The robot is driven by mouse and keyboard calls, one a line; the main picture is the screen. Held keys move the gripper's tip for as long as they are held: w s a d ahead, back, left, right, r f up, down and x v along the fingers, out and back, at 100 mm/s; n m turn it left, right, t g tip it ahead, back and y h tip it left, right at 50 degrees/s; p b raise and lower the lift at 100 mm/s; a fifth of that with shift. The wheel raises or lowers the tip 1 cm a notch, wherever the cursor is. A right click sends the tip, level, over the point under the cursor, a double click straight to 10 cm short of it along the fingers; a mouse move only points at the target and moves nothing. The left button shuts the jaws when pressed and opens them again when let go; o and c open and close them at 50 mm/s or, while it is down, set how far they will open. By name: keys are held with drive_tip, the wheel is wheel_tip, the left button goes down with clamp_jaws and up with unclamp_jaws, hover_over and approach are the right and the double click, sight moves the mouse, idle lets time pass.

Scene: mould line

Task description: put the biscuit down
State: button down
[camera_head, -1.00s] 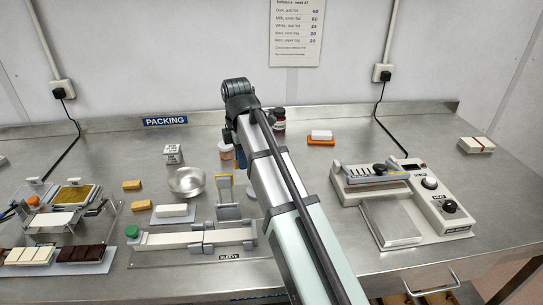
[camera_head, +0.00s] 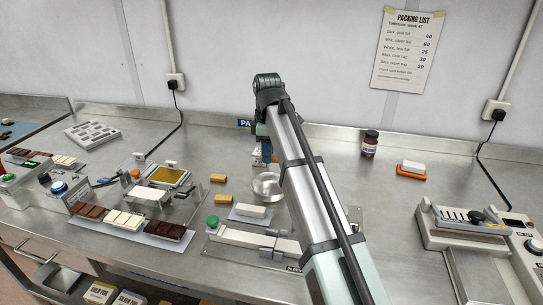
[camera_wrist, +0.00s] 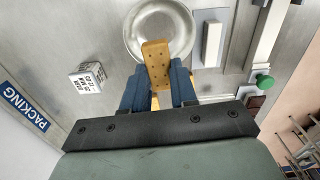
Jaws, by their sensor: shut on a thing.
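My gripper (camera_wrist: 158,88) is shut on a tan, rectangular biscuit (camera_wrist: 155,60) with small holes in its face. In the wrist view the biscuit sticks out past the blue fingers and overlaps the picture of a round metal bowl (camera_wrist: 160,30). I cannot tell its height above the bench. In the head view my gripper (camera_head: 267,150) is just behind the bowl (camera_head: 267,186), and the held biscuit is hard to make out. Two similar biscuits lie on the steel bench left of the bowl, one farther back (camera_head: 218,178) and one nearer (camera_head: 217,200).
A small printed white block (camera_wrist: 87,77) stands beside the bowl, near the PACKING sign (camera_wrist: 24,105). A white bar on a pad (camera_head: 250,210) and the sleeve fixture (camera_head: 255,239) are in front of the bowl. Bare bench lies around the brown jar (camera_head: 370,143).

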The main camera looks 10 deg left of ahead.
drive_tip(key=shift+f+m, duration=0.2)
drive_tip(key=shift+m, duration=0.2)
hover_over(268, 194)
drive_tip(key=shift+s+d+f, duration=0.1)
drive_tip(key=shift+f, duration=5.2)
drive_tip(key=c, duration=0.8)
unclamp_jaws()
drive_tip(key=shift+r, duration=3.5)
